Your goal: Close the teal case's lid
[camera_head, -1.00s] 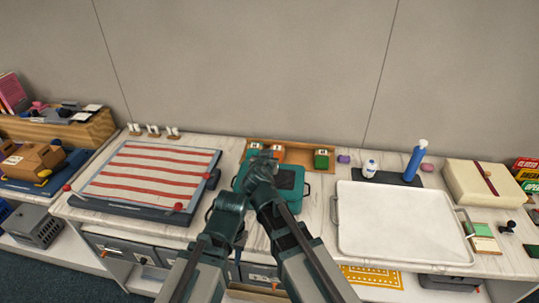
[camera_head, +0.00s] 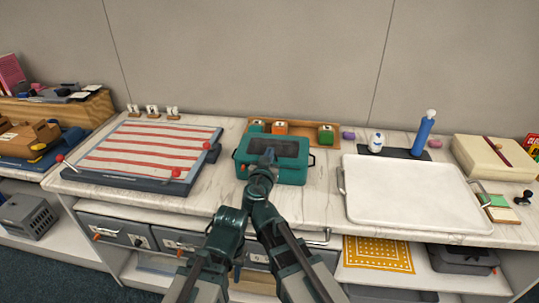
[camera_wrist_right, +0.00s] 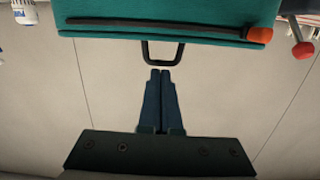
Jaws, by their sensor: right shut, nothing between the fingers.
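The teal case (camera_head: 272,172) stands on the marble counter in the head view, with a dark panel on its lid. The lid looks flat and down on the body. My left gripper (camera_head: 239,262) is low in front of the counter, largely hidden by my arm links.
A striped board (camera_head: 145,150) with red-knobbed levers lies left of the case. A white tray (camera_head: 410,195) lies to the right. A wooden tray (camera_head: 300,130) with coloured blocks stands behind. A blue bottle (camera_head: 422,138) stands at the back right.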

